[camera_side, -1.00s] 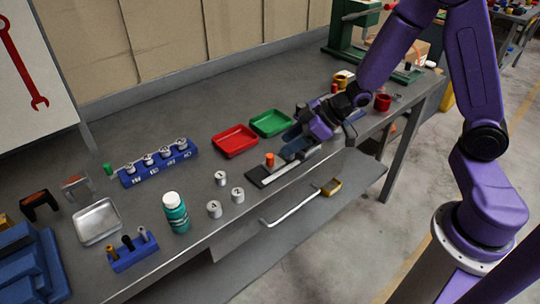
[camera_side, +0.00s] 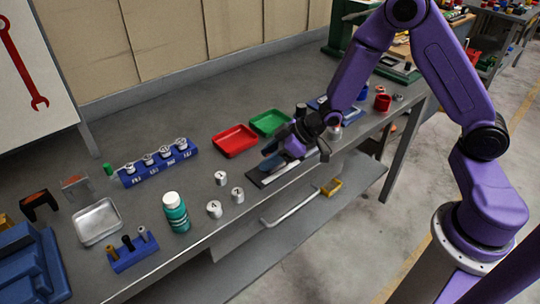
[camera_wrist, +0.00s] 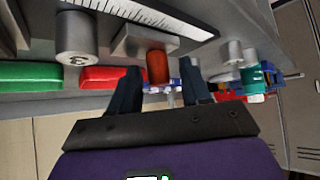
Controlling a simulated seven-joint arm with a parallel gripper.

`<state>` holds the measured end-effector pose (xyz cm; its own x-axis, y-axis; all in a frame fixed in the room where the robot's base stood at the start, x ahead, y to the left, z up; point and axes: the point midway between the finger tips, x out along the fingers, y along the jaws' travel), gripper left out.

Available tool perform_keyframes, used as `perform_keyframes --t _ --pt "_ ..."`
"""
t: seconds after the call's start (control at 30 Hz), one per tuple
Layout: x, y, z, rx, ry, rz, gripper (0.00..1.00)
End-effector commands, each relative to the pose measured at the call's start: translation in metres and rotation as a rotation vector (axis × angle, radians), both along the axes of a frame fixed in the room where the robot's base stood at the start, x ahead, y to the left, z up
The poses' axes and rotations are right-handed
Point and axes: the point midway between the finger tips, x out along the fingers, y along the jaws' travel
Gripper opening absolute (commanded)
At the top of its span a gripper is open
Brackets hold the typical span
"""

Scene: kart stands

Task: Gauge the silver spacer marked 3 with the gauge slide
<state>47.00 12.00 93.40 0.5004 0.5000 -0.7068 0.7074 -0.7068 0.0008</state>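The gauge slide's dark base (camera_side: 258,181) lies at the front of the bench, with a white scale (camera_wrist: 140,12) in the wrist view. Its grey sliding block (camera_wrist: 128,40) carries an upright orange knob (camera_wrist: 157,66). A silver spacer (camera_wrist: 76,36), whose mark looks like a 3, stands beside the block with a gap between them; it seems to be the silver piece (camera_side: 335,132) right of my gripper in the side view. My gripper (camera_wrist: 160,88) is open and empty. Its fingers lie either side of the knob, apart from it. The side view hides the knob behind my gripper (camera_side: 272,160).
Red (camera_side: 235,140) and green (camera_side: 270,122) trays lie behind the slide. Three silver spacers, one of them here (camera_side: 214,209), and a teal bottle (camera_side: 176,213) stand to the left. A blue rack (camera_side: 158,166) stands further back. A red cup (camera_side: 382,102) is at the right.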

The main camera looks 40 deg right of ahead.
Motion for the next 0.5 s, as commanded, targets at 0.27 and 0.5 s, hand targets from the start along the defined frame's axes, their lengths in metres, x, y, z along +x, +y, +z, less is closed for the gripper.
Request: perform_keyframes --t 0.27,0.5 --pt "0.0 0.0 0.0 0.0 0.0 0.0 0.09" --pt "0.002 -0.015 0.001 0.0 -0.001 -0.005 0.08"
